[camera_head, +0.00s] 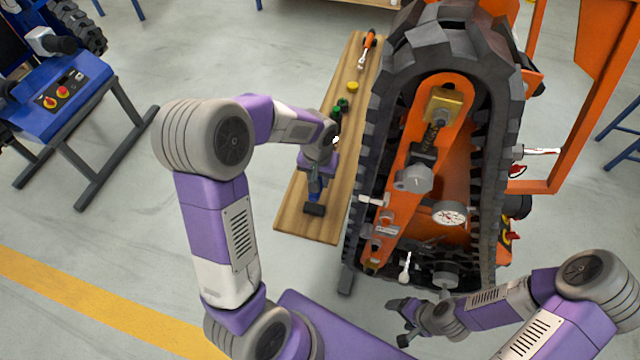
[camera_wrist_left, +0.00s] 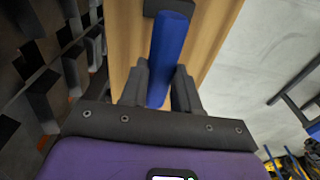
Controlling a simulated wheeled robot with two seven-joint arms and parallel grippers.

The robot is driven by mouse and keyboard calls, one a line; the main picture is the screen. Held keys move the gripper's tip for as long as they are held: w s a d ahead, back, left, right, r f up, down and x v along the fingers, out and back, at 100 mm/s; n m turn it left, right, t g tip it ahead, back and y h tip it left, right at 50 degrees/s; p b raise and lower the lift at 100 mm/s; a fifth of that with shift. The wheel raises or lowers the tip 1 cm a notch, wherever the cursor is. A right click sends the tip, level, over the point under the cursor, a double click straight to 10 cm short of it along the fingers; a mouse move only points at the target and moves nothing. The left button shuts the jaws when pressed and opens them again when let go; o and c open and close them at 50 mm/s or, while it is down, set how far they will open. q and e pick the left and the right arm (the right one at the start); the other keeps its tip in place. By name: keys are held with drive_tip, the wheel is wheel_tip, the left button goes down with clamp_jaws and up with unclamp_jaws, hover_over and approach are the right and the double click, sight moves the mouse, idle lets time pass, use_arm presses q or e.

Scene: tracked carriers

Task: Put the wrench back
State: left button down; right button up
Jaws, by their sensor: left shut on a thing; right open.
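My left gripper (camera_head: 316,180) is shut on the blue handle of a tool (camera_wrist_left: 170,45) with a dark crosswise block at its end. This tool looks like a mallet, and in the head view its dark end (camera_head: 313,209) is over the near part of the wooden bench. I cannot tell whether it touches the wood. A tool with an orange handle and a silver head (camera_head: 369,42) lies at the bench's far end and looks like the wrench. My right gripper (camera_head: 398,323) is open and empty, low in front of the track.
The wooden bench (camera_head: 293,212) runs along the left of the orange tracked carrier (camera_head: 425,160). A yellow cap (camera_head: 352,86) and green pieces (camera_head: 339,106) sit on the bench. A round gauge (camera_head: 449,214) is on the carrier. A blue control stand (camera_head: 65,95) is at left; floor between is clear.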

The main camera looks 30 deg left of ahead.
use_arm(q)
wheel_tip(320, 180, down, 4)
drive_tip(key=shift+r+b, duration=0.15)
drive_tip(key=shift+b, duration=0.3)
drive_tip(key=shift+r, duration=0.1)
drive_tip(key=c, duration=0.8)
unclamp_jaws()
drive_tip(key=r+p, duration=0.1)
drive_tip(key=r, duration=0.3)
drive_tip(key=r+p, duration=0.1)
drive_tip(key=r, duration=0.3)
drive_tip(key=s+r+p, duration=0.1)
drive_tip(key=r, duration=0.3)
drive_tip(key=shift+d, duration=0.15)
